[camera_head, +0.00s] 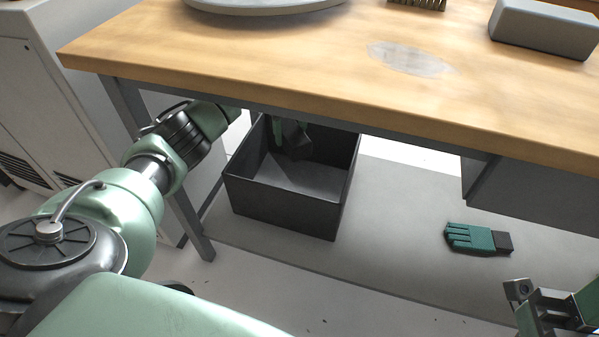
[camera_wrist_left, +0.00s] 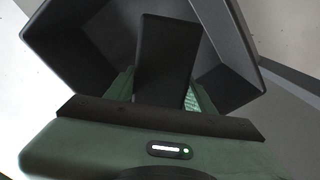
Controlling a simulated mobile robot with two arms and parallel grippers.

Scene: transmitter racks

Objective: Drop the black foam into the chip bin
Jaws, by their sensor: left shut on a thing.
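The black chip bin (camera_head: 285,210) stands on the grey lower shelf under the bench, with its open top facing up. My left gripper (camera_head: 284,136) reaches under the bench top over the bin opening, partly hidden by the bench edge. It is shut on the dark block of black foam (camera_head: 297,143). In the left wrist view the foam (camera_wrist_left: 165,55) sits between the green fingers, with the bin walls (camera_wrist_left: 232,38) around it. I cannot tell whether the foam touches the bin floor. Part of my right gripper (camera_head: 550,318) shows at the lower right corner; its fingertips are unclear.
The wooden bench top (camera_head: 300,75) overhangs the bin, and a metal leg (camera_head: 190,215) stands left of it. A green glove (camera_head: 478,239) lies on the shelf to the right. A grey box (camera_head: 545,30) sits on the bench. The shelf between bin and glove is clear.

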